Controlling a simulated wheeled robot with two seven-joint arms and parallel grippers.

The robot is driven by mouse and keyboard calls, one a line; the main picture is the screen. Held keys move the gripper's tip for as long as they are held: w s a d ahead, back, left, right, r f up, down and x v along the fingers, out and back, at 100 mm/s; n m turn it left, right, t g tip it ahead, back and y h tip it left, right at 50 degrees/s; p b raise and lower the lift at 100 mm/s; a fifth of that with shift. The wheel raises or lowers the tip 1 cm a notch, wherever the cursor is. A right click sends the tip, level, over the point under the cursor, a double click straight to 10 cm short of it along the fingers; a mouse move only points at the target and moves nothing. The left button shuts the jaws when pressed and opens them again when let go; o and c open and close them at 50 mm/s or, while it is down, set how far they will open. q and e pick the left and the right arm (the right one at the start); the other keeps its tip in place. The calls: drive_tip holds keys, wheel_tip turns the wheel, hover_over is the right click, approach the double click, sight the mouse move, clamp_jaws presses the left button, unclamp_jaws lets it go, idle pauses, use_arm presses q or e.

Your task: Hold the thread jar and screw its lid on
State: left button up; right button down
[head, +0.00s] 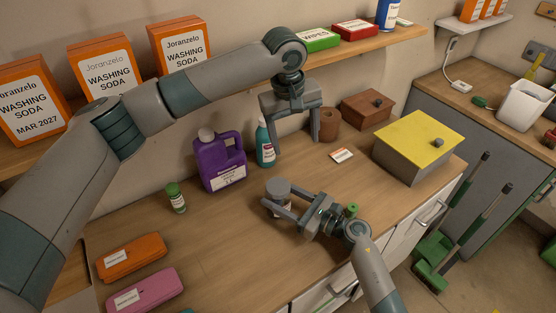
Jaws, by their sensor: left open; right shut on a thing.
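The thread jar (277,203) stands on the wooden counter in the middle of the head view, mostly hidden by the fingers around it. A round grey lid (278,186) shows at its top; I cannot tell whether it is seated or threaded. My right gripper (276,200) comes in from the lower right and is shut on the jar's side. My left gripper (295,152) is open and empty, fingers pointing down, above and behind the jar and apart from it.
A purple jug (220,163), teal bottle (265,145) and green-capped jar (175,198) stand to the left and behind. A grey box with a yellow lid (415,145) is at right. Orange (131,257) and pink cases (145,291) lie front left. Counter around the jar is clear.

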sight(278, 186)
use_arm(q)
drive_tip(key=a+f+n, duration=0.1)
drive_tip(key=f, duration=0.1)
drive_tip(key=s+a+f+n+g+y, duration=0.1)
drive_tip(key=s+a+f+n, duration=0.1)
drive_tip(key=a+f, duration=0.1)
drive_tip(key=shift+s+a+f+y, duration=0.1)
drive_tip(key=shift+s+f+y, duration=0.15)
drive_tip(key=shift+f+y, duration=0.05)
drive_tip(key=shift+f, duration=0.1)
drive_tip(key=shift+f, duration=3.9)
drive_tip(key=c, duration=1.2)
